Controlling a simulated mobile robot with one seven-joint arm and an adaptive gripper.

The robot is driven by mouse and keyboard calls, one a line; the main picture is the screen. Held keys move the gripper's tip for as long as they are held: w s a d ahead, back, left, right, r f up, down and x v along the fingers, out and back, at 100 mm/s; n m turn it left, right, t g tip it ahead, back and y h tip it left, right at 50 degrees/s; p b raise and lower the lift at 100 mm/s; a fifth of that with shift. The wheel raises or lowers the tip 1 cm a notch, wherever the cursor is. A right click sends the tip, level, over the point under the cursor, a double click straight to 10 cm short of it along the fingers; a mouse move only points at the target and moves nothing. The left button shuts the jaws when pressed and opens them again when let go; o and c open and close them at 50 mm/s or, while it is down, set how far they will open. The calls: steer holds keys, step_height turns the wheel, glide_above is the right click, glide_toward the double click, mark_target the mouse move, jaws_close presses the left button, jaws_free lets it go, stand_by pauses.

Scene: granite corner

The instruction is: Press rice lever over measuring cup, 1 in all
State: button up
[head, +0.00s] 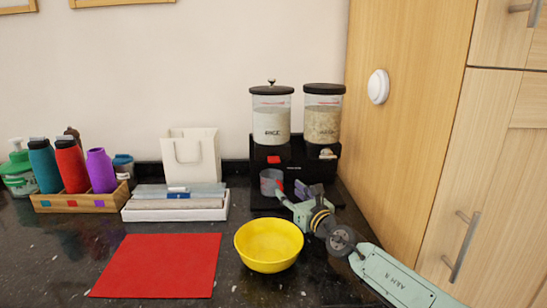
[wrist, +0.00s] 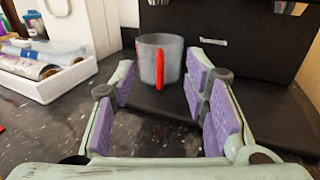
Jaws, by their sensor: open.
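A black dispenser (head: 295,165) stands against the wall with two clear canisters. The left canister (head: 271,122) holds white grains; its label is too small to read surely. A red lever (head: 273,160) sits below it and a pale lever (head: 327,154) below the right canister (head: 322,120). A grey translucent measuring cup (head: 268,180) stands upright on the dispenser's base under the red lever. In the wrist view the cup (wrist: 174,57) has its red handle towards me. My gripper (head: 292,192) is open and empty, its fingers (wrist: 160,80) spread in front of the cup, to either side of the handle.
A yellow bowl (head: 268,262) and a red mat (head: 160,265) are on the dark counter in front. A white tray (head: 176,214), a white bag (head: 192,157) and a wooden bottle crate (head: 78,203) stand left. A wooden cabinet (head: 400,140) closes off the right.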

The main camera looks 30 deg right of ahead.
jaws_close()
stand_by(1.5)
